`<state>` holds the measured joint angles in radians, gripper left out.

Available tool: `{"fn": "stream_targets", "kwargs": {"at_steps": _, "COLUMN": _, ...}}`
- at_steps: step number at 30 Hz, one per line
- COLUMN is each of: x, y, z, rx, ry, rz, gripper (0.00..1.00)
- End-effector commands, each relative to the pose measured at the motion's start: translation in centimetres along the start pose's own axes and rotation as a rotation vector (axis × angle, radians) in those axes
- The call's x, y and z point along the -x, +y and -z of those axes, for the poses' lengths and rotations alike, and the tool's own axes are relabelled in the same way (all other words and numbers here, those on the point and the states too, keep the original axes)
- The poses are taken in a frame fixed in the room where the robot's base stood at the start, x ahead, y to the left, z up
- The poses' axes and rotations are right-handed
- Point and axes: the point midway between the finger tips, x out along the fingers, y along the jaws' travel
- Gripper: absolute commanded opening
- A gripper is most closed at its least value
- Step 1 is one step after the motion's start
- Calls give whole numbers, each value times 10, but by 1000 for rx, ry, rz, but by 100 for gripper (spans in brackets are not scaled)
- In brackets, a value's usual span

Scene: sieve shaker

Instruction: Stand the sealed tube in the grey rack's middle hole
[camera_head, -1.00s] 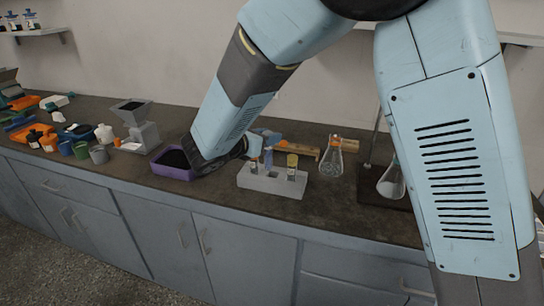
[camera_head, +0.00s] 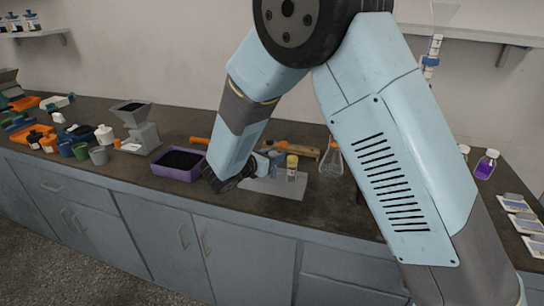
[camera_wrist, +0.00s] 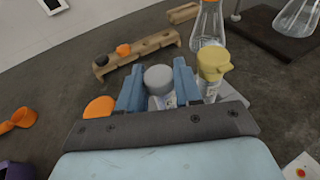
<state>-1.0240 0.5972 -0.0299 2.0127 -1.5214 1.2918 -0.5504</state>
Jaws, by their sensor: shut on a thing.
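My gripper (camera_wrist: 158,88) is shut on a tube with a round grey cap (camera_wrist: 158,77), with one blue finger on each side of it in the wrist view. In the head view my gripper (camera_head: 265,163) is low over the left part of the pale grey rack (camera_head: 285,191). The rack's left and middle holes are hidden by my arm and fingers. I cannot tell whether the held tube's lower end is in a hole. A yellow-capped tube (camera_head: 292,168) stands upright at the rack's right; it also shows close beside my right finger in the wrist view (camera_wrist: 212,66).
A purple tray (camera_head: 178,175) of dark material lies left of my gripper. A wooden block with holes (camera_wrist: 138,52) lies behind the rack. A glass flask (camera_head: 331,160) stands to the right. An orange-handled tool (camera_wrist: 18,121) lies at the left.

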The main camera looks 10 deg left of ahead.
Motion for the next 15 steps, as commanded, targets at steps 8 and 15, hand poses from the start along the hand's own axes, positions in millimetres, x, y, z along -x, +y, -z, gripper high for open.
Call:
{"fn": "stream_targets", "kwargs": {"at_steps": 8, "x": 0, "y": 0, "z": 1, "rx": 0, "ry": 0, "rz": 0, "gripper": 41}}
{"fn": "stream_targets", "kwargs": {"at_steps": 15, "x": 0, "y": 0, "z": 1, "rx": 0, "ry": 0, "rz": 0, "gripper": 45}}
